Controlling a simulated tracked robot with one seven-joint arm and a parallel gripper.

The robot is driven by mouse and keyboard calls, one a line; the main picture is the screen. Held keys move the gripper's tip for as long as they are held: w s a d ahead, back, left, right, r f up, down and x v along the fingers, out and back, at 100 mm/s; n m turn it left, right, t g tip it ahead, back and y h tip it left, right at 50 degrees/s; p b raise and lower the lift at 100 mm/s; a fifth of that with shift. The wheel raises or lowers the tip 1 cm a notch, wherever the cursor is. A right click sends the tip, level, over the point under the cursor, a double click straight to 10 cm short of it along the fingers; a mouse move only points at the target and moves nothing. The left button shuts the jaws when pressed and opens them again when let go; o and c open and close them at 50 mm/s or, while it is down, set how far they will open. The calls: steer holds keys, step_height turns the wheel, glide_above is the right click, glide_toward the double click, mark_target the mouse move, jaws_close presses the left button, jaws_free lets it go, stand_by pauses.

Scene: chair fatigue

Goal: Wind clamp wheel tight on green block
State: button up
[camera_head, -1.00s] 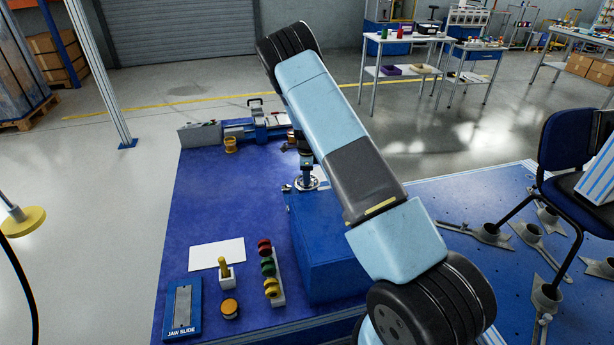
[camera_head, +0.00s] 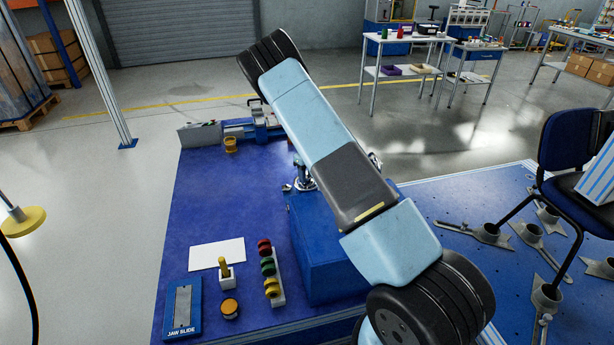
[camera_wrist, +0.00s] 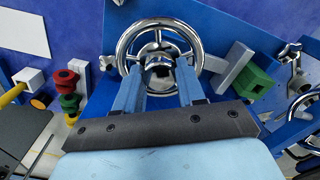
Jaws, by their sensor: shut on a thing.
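The clamp wheel (camera_wrist: 187,33) is a shiny chrome handwheel with spokes, at the top centre of the wrist view. My gripper (camera_wrist: 159,74) has its two blue fingers closed on the wheel's hub, one finger on each side. The green block (camera_wrist: 250,77) is right of the wheel in the wrist view, beside a grey jaw plate (camera_wrist: 232,64). I cannot tell whether plate and block touch. In the head view a small part of the chrome wheel (camera_head: 304,184) shows beside my arm. My gripper and the green block are hidden there.
A blue box (camera_head: 325,262) stands below my arm on the blue bench top (camera_head: 215,195). A rack of red, green and yellow knobs (camera_head: 269,272), a yellow-handled peg (camera_head: 225,270) and a jaw slide plate (camera_head: 183,308) lie to its left. The bench's left middle is clear.

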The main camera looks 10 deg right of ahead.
steer(key=shift+w+r+m, duration=0.1)
steer(key=shift+w+m, duration=0.05)
steer(key=shift+m, duration=0.35)
steer(key=o, duration=1)
steer(key=shift+o, duration=0.2)
step_height(320, 180, up, 14)
steer(key=shift+f, duration=0.25)
